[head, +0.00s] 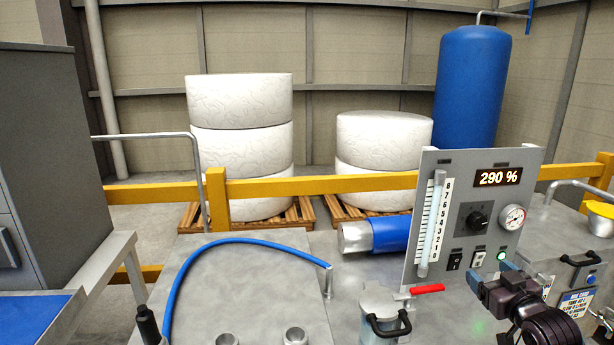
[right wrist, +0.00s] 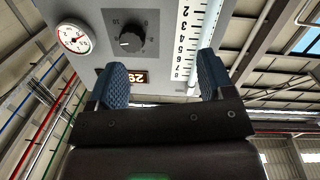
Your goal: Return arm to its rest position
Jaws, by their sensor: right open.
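My right gripper (head: 493,276) is at the lower right of the head view, in front of the lower edge of the grey control panel (head: 455,166). In the right wrist view its two blue-padded fingers (right wrist: 163,82) stand wide apart with nothing between them. The panel shows upside down beyond them. The panel carries a display (head: 498,178) reading 290 %, a black knob (head: 477,217), a round gauge (head: 513,217) and a scaled tube (head: 432,225). A green lamp (head: 501,255) is lit close to the fingertips. My left gripper is not in view.
A blue hose (head: 245,241) arches over the metal bench. A yellow rail (head: 320,186) runs behind.

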